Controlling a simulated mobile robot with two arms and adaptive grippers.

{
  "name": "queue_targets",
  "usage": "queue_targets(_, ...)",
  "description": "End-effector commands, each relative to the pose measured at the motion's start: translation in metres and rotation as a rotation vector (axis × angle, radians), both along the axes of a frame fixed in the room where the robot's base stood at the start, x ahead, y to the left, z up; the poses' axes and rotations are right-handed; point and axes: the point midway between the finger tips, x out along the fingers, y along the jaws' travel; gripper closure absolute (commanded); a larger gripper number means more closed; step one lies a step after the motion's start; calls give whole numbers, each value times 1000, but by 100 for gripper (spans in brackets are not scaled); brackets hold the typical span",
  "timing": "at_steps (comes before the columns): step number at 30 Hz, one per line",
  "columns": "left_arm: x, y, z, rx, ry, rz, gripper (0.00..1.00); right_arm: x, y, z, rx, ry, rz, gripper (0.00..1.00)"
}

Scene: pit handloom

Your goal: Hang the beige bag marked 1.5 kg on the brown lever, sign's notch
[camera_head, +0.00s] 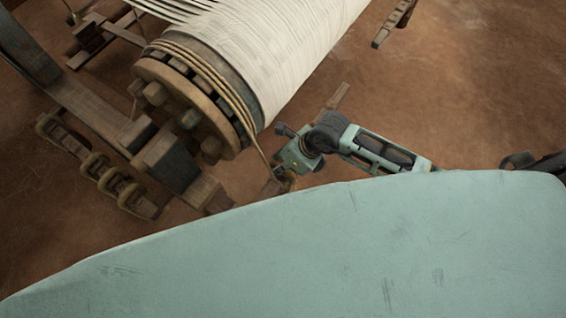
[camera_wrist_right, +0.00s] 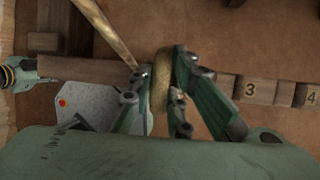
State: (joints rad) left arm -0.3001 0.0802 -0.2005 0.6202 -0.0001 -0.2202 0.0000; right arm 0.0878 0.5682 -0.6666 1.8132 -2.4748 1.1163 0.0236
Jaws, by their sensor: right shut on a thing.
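The brown lever (camera_wrist_right: 85,70) runs across the right wrist view, with blocks numbered 3 (camera_wrist_right: 250,89) and 4 beside it on the right. My right gripper (camera_wrist_right: 158,105) is shut on a tan loop (camera_wrist_right: 161,78) at the lever; whether the loop goes around the lever is unclear. The bag's body and its 1.5 kg mark cannot be made out. A grey plate (camera_wrist_right: 85,102) with an orange-red dot sits below the lever, left of the gripper. In the head view my right gripper (camera_head: 284,176) is beside the beam end, partly hidden. My left gripper is not visible.
The loom's beam (camera_head: 190,105) wound with white threads (camera_head: 275,45) stands close to the right gripper. A cord (camera_wrist_right: 105,30) slants down to the lever. Wooden frame parts (camera_head: 100,110) lie on the left. Brown floor (camera_head: 470,95) is open at the right.

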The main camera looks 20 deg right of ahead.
Motion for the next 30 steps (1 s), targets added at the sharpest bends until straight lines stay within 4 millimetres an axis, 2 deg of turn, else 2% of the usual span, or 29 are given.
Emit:
queue_targets(10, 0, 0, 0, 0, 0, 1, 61, 3, 2, 4, 6, -9, 0, 100)
queue_targets(29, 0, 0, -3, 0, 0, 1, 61, 2, 1, -3, 4, -6, 0, 100)
queue_targets(30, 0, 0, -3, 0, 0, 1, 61, 2, 1, -3, 3, -5, 0, 81)
